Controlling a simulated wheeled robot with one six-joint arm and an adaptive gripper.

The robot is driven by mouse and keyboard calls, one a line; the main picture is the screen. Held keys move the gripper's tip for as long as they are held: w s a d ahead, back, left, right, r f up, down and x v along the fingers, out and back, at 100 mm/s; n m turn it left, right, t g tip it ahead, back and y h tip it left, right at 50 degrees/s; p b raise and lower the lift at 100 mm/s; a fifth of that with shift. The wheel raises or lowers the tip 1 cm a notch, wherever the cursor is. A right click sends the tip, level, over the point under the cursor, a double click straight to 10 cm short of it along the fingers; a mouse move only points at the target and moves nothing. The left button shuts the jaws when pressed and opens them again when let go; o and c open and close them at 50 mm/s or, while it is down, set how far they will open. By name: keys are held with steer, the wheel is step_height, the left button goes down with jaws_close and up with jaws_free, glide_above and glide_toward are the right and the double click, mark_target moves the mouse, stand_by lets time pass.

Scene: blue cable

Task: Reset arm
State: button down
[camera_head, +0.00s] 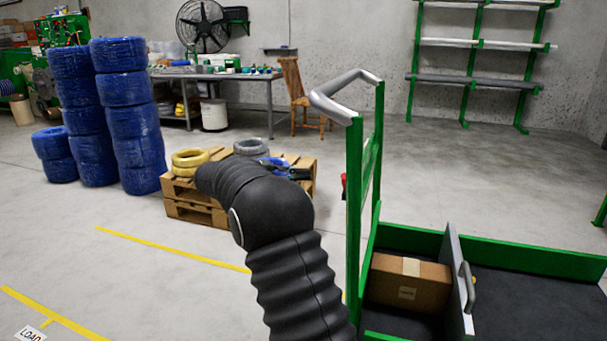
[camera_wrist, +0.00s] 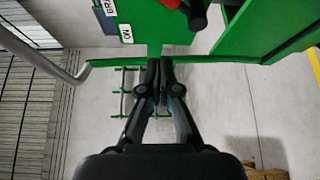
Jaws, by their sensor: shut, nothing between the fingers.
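My gripper (camera_wrist: 160,66) is in the middle of the wrist view, its two dark fingers together with nothing between them. In the head view my black arm rises from the bottom and bends left, and the gripper is mostly hidden behind it. In the wrist view a green panel with white labels (camera_wrist: 137,22) lies beyond the fingertips, with a red and black part (camera_wrist: 190,10) at its top right. I cannot tell whether the fingers touch the panel.
A green cart (camera_head: 355,200) with a grey handle stands right of my arm, holding a cardboard box (camera_head: 408,283). A wooden pallet (camera_head: 192,210) with yellow and grey coils stands behind the arm. Blue coil stacks (camera_head: 130,105) stand left. The left foreground floor is clear.

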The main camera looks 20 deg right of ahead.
step_height(320, 180, down, 10)
steer(key=n+t+y, duration=0.2)
steer(key=n+y, duration=0.1)
steer(key=n, duration=0.1)
steer(key=s+a+f+y, duration=0.5)
steer(key=s, duration=0.3)
steer(key=s+a+r+m+t+y+p, duration=0.1)
steer(key=s+a+r+t+y, duration=0.1)
steer(key=s, duration=0.7)
steer(key=s+a+r+m+t+y+p, duration=0.1)
steer(key=s+a+r+y, duration=0.3)
steer(key=s, duration=0.6)
steer(key=s+a+r+t+y+p, duration=0.3)
steer(key=s+r+t, duration=0.1)
steer(key=s, duration=0.5)
steer(key=shift+s+a+r+m, duration=0.15)
steer(key=shift+s+r+m, duration=0.25)
